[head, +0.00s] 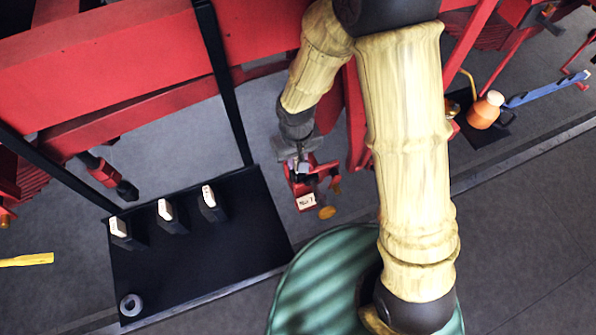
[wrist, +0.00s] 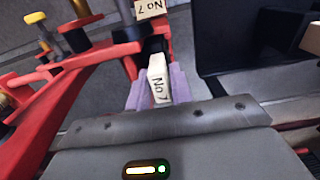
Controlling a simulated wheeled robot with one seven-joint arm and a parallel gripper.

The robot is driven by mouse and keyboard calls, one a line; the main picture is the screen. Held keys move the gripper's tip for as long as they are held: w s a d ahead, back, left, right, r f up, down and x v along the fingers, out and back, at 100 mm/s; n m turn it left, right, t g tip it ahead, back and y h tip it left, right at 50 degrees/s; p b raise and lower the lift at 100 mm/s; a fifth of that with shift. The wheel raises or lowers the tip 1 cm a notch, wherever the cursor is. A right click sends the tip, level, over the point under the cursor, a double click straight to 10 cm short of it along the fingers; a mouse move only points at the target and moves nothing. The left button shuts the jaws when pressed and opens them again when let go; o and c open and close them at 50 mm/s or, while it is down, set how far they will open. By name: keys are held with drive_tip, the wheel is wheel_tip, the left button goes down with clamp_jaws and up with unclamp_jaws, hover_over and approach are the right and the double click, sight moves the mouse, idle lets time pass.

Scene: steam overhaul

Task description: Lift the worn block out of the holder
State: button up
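The red holder (head: 322,173) carries a white "No 7" tag (head: 306,202) and stands below my gripper (head: 302,165) in the head view. In the wrist view, the worn block (wrist: 158,82), with a pale "No7" top and dark body, lies between the two purple fingers of my gripper (wrist: 159,90). The fingers appear to touch it on both sides. The holder's red arms (wrist: 90,55) and its tag (wrist: 150,8) show around and beyond it. The block's lower part is hidden, so I cannot tell how deep it sits in the holder.
A black tray (head: 235,240) at the left holds three dark blocks with pale tops (head: 165,212) and a grey ring (head: 130,305). Red beams (head: 110,75) and black posts (head: 222,80) stand behind. An orange pot (head: 485,110) and blue bar (head: 545,90) lie at the right.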

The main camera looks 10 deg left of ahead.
clamp_jaws()
drive_tip(key=shift+w, duration=0.1)
idle(1.4)
